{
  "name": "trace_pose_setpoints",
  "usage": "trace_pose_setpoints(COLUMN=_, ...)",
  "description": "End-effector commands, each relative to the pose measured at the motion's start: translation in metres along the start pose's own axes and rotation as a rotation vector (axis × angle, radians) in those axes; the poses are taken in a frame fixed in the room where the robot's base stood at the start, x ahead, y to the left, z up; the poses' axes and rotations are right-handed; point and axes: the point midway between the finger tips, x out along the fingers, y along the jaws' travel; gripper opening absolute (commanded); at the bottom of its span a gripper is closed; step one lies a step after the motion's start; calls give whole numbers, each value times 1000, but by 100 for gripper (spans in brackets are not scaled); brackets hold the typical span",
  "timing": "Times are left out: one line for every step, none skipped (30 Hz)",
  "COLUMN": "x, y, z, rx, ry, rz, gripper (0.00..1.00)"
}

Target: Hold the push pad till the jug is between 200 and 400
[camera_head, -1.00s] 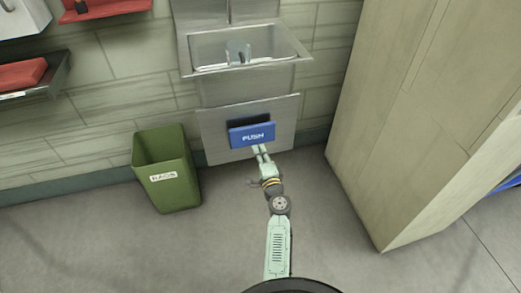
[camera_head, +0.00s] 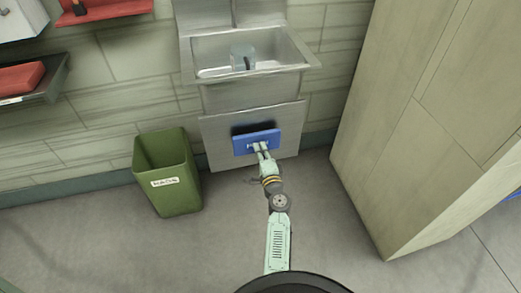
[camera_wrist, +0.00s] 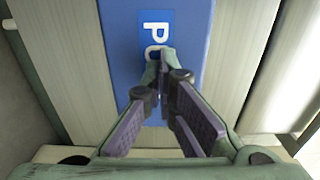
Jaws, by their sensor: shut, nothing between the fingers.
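The blue push pad (camera_head: 270,136) is on the metal panel below the sink. My gripper (camera_head: 260,146) is shut, with its fingertips at the middle of the pad, over part of its white lettering. The pad (camera_wrist: 120,50) also fills the middle of the wrist view, with the letter P clear and the rest partly behind my gripper (camera_wrist: 162,62). The fingertips appear to touch the pad. The clear jug (camera_head: 240,55) stands in the sink basin. Its scale and water level are too small to read.
The steel sink (camera_head: 292,66) is above the pad. A green rag bin (camera_head: 180,197) stands on the floor to the left. A tall beige cabinet (camera_head: 400,130) stands to the right. Shelves with red items (camera_head: 22,78) are at the upper left. The floor between is clear.

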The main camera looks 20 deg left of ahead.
Motion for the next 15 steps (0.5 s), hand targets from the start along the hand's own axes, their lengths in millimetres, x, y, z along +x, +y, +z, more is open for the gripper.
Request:
trace_pose_setpoints(x=6, y=2, z=0, rx=-2, ry=-1, rz=-3, gripper=0)
trace_pose_setpoints(x=10, y=2, z=0, rx=-2, ry=-1, rz=-3, gripper=0)
trace_pose_setpoints(x=15, y=2, z=0, rx=-2, ry=-1, rz=-4, gripper=0)
trace_pose_setpoints(x=18, y=2, z=0, rx=-2, ry=-1, rz=-3, gripper=0)
trace_pose_setpoints(x=21, y=1, z=0, rx=-2, ry=-1, rz=-3, gripper=0)
trace_pose_setpoints(x=22, y=0, z=0, rx=-2, ry=-1, rz=-2, gripper=0)
trace_pose_setpoints(x=22, y=0, z=0, rx=-1, ry=0, rz=-2, gripper=0)
trace_pose_setpoints(x=21, y=0, z=0, rx=-1, ry=0, rz=-1, gripper=0)
trace_pose_setpoints(x=21, y=-1, z=0, rx=-1, ry=0, rz=-1, gripper=0)
trace_pose_setpoints(x=21, y=-1, z=0, rx=-1, ry=0, rz=-2, gripper=0)
trace_pose_setpoints(x=21, y=-1, z=0, rx=-1, ry=0, rz=-2, gripper=0)
trace_pose_setpoints(x=21, y=-1, z=0, rx=-1, ry=0, rz=-2, gripper=0)
trace_pose_setpoints(x=22, y=-1, z=0, rx=-1, ry=0, rz=-2, gripper=0)
trace_pose_setpoints(x=22, y=-1, z=0, rx=-2, ry=0, rz=-2, gripper=0)
trace_pose_setpoints(x=22, y=-1, z=0, rx=-2, ry=0, rz=-2, gripper=0)
